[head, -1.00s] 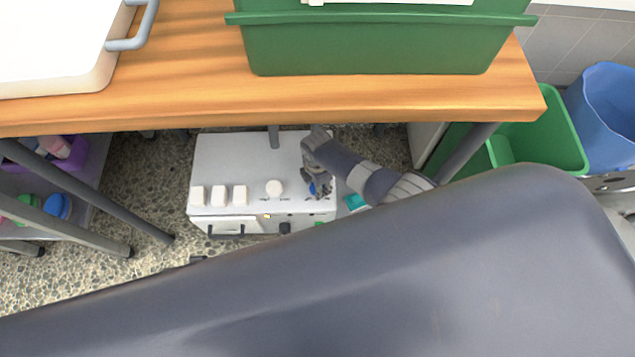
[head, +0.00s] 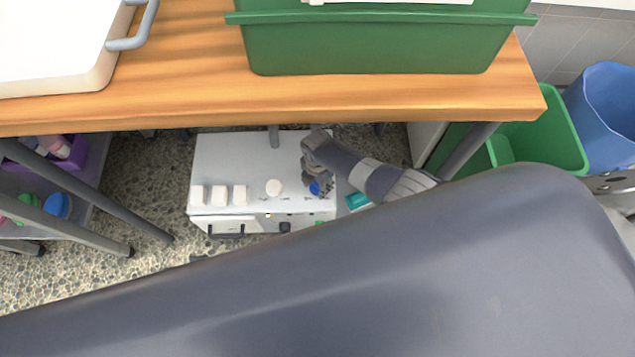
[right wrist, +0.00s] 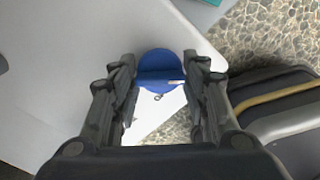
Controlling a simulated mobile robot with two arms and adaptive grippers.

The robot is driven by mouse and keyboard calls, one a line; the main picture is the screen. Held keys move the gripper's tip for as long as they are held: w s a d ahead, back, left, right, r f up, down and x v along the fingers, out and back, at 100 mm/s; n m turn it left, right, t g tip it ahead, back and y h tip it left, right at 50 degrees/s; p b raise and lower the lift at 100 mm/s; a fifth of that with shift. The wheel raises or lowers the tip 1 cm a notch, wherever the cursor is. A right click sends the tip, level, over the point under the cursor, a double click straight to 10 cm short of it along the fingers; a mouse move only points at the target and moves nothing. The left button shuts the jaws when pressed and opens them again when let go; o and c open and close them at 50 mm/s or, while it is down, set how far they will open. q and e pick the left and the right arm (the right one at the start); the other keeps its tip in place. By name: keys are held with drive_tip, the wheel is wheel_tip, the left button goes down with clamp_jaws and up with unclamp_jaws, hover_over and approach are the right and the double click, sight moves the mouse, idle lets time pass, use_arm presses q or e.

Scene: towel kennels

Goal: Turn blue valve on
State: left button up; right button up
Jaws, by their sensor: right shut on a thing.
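The blue valve (head: 314,188) is a round blue knob on top of a white box-shaped machine (head: 235,160) under the wooden table. It sits near the machine's right front corner. My right gripper (head: 319,184) reaches down to it from the right and is shut on it. In the right wrist view the blue valve (right wrist: 158,62) shows as a disc with a raised bar between the two fingers (right wrist: 160,82). The fingers hide part of the valve in the head view. My left gripper is not in view.
A white round knob (head: 274,187) and several white blocks stand left of the valve. The wooden table (head: 170,95) overhangs the machine's rear, bearing a green bin (head: 370,45). A table leg (head: 468,150) stands right of my arm. Green (head: 548,140) and blue (head: 610,115) bins stand farther right.

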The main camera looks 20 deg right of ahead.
sight(317, 185)
drive_tip(key=o, duration=1.1)
drive_tip(key=shift+r, duration=0.2)
drive_tip(key=shift+r, duration=5.8)
